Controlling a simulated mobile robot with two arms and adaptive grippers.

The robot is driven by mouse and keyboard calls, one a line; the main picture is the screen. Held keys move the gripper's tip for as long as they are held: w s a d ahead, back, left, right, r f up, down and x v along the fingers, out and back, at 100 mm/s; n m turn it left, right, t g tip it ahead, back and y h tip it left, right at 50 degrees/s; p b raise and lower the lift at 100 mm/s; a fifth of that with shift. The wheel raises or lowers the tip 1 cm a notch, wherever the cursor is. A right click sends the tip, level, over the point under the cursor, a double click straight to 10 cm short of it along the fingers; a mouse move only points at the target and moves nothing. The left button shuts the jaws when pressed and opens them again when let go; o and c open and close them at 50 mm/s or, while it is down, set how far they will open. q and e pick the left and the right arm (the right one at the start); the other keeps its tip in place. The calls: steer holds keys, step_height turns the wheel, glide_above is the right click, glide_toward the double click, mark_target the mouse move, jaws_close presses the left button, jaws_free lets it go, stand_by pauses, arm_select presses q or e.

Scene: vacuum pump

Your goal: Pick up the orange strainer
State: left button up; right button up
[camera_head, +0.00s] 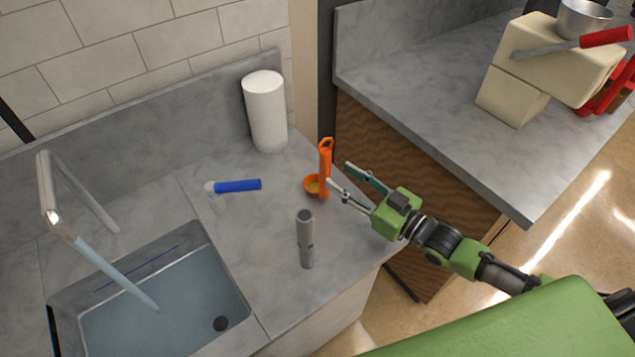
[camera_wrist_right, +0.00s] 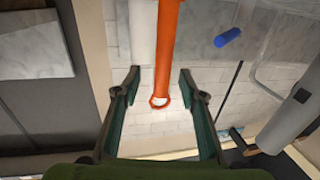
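The orange strainer (camera_head: 325,160) stands on the grey counter with its handle upright, ending in a loop at the top, and its round bowl at the bottom. My right gripper (camera_head: 339,174) is open just to the right of the strainer, its fingers pointing toward it. In the right wrist view the orange handle (camera_wrist_right: 167,45) runs down between the two open fingers (camera_wrist_right: 160,73), with its loop end lowest. I cannot tell whether the fingers touch it; they are not closed on it. My left gripper is not in view.
A grey cylinder (camera_head: 306,240) stands in front of the strainer. A blue-handled tool (camera_head: 237,186) lies to its left, and a white paper roll (camera_head: 266,110) stands behind. A sink (camera_head: 230,262) with running water is at left. Another counter (camera_head: 440,90) borders the right.

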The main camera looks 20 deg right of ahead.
mark_target(325, 166)
steer(key=p+x, duration=0.1)
steer(key=x, duration=0.5)
steer(key=shift+s+a+r+p, duration=0.2)
steer(key=shift+a+p, duration=0.1)
steer(key=shift+p, duration=0.1)
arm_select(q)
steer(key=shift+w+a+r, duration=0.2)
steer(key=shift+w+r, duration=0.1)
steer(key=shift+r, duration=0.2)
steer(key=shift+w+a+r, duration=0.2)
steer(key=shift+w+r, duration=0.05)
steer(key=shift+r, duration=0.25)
arm_select(e)
steer(key=shift+c, duration=0.3)
jaws_close()
